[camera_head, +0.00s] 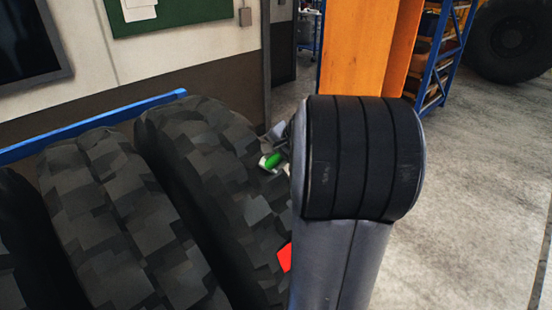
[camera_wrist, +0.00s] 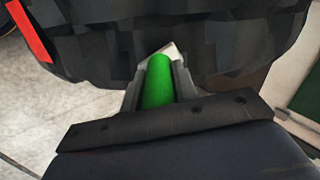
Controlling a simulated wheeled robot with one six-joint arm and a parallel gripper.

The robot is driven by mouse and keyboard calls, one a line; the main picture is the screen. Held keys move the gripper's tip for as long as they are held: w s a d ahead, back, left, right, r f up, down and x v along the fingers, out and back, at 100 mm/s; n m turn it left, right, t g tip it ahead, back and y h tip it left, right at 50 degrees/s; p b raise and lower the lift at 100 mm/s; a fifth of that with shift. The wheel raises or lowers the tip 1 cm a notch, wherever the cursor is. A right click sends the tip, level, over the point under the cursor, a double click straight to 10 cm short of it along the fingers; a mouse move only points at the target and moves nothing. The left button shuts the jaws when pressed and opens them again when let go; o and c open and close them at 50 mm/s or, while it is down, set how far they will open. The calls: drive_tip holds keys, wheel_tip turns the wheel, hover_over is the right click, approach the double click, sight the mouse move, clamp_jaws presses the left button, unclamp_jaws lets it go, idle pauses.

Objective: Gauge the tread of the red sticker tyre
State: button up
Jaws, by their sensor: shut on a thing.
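The red sticker tyre (camera_head: 205,150) is the rightmost of the dark, chunky-treaded tyres on the left in the head view. Its red sticker (camera_head: 285,257) shows low on the tread, partly behind my arm, and at the upper left in the wrist view (camera_wrist: 29,31). My gripper (camera_wrist: 160,76) is shut on a green tread gauge (camera_wrist: 157,88) with a pale tip. The tip is at the tread of this tyre (camera_wrist: 225,50); I cannot tell whether it touches. The gauge also shows in the head view (camera_head: 272,160), beside the tyre's upper right edge.
Another tyre (camera_head: 110,215) stands close to the left, with a blue rail (camera_head: 90,126) behind. An orange column (camera_head: 355,48) and a blue rack (camera_head: 440,55) stand at the back right. The grey floor (camera_head: 465,190) on the right is open.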

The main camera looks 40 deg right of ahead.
drive_tip(key=shift+b+x, duration=0.4)
drive_tip(key=shift+x, duration=0.4)
drive_tip(key=shift+s+r, duration=0.1)
drive_tip(key=shift+r, duration=0.05)
idle(0.6)
drive_tip(key=shift+p+v, duration=1.55)
drive_tip(key=shift+v, duration=1.3)
